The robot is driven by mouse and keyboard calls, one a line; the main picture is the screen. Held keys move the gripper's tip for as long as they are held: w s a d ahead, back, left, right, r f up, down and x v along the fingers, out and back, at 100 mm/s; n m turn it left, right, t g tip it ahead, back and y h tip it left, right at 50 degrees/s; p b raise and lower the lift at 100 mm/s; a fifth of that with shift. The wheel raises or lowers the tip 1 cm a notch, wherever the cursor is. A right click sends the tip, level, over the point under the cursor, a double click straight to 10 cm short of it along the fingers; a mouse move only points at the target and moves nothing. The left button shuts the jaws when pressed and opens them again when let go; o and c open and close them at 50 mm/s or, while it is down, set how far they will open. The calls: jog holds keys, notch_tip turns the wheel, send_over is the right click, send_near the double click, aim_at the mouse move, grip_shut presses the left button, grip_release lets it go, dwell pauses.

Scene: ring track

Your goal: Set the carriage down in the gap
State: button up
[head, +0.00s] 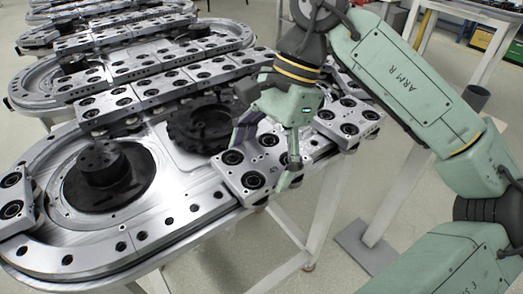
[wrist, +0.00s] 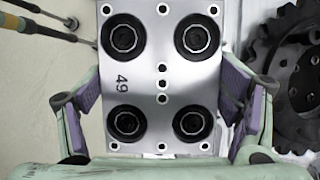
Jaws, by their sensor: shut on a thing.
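The carriage (head: 262,178), a flat silver plate with black round rollers, is held in my gripper (head: 268,150) over the front straight of the nearest ring track (head: 150,225). In the wrist view the carriage (wrist: 162,85) carries the number 49, and the purple-padded fingers of my gripper (wrist: 165,100) flank its two sides. The plate looks nearly level. Another carriage (head: 350,120) stands on the track to its right, with a narrow space between them. Whether the held carriage touches the rail is hidden beneath it.
A black toothed wheel (head: 203,130) lies inside the ring, close beside the carriage. A dark hub (head: 100,165) stands at the left bend. Several carriages line the back straight (head: 150,85), and one carriage (head: 12,205) sits at the far left. The front-left rail is bare.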

jog(key=shift+f+b, duration=0.35)
jog(key=shift+b, duration=0.1)
jog(key=o, duration=1.9)
jog(key=shift+r, duration=0.1)
jog(key=shift+r+p, duration=0.3)
jog(key=shift+p, duration=0.15)
jog(key=p+v, duration=0.1)
jog(key=v, duration=1.1)
jog(key=shift+s+a, duration=0.1)
